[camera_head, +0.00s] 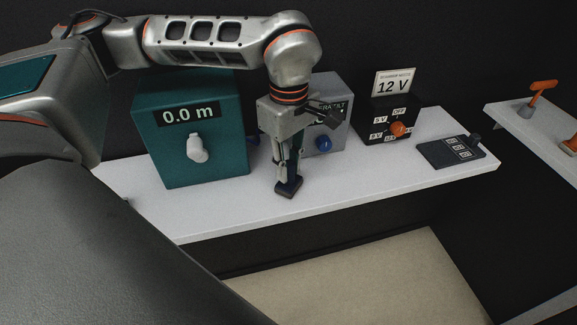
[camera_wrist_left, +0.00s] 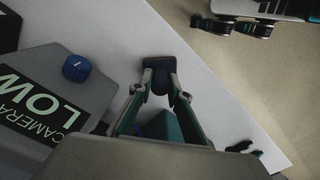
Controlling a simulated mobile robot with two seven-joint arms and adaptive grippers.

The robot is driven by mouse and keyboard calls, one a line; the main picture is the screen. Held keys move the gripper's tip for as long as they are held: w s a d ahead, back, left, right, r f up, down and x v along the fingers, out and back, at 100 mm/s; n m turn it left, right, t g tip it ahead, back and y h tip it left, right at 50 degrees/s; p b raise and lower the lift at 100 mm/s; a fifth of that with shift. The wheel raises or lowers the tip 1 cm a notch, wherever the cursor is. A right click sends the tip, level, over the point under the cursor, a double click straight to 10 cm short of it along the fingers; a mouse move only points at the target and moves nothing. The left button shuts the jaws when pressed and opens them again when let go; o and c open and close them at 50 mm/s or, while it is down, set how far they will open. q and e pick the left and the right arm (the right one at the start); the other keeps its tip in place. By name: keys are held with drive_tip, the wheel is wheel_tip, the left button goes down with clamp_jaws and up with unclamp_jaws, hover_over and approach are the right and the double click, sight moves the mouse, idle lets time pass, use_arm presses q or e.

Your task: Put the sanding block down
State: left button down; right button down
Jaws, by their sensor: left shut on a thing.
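My left gripper (camera_head: 285,165) points down over the white shelf (camera_head: 225,205), in front of the gap between the teal box and the grey box. It is shut on the sanding block (camera_head: 289,188), a small dark block with a flat base and an upright grip. The block's base is at or just above the shelf top; I cannot tell whether it touches. In the left wrist view the fingertips (camera_wrist_left: 160,78) pinch the grip of the block (camera_wrist_left: 158,62), near the shelf's front edge.
The teal box (camera_head: 190,105) reads "0.0 m". The grey box (camera_head: 338,105) has a blue knob (camera_head: 323,144). A black box (camera_head: 378,130) with a "12 V" sign and a dark panel (camera_head: 450,151) stand to the right. Shelf right of the gripper is clear in front.

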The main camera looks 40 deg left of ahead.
sight(289, 163)
use_arm(q)
drive_tip(key=shift+f, duration=0.2)
drive_tip(key=shift+f, duration=0.2)
drive_tip(key=c, duration=1.9)
unclamp_jaws()
wheel_tip(289, 163, up, 12)
drive_tip(key=shift+r+p, duration=0.25)
drive_tip(key=shift+p, duration=0.2)
drive_tip(key=shift+s+d+f, duration=0.1)
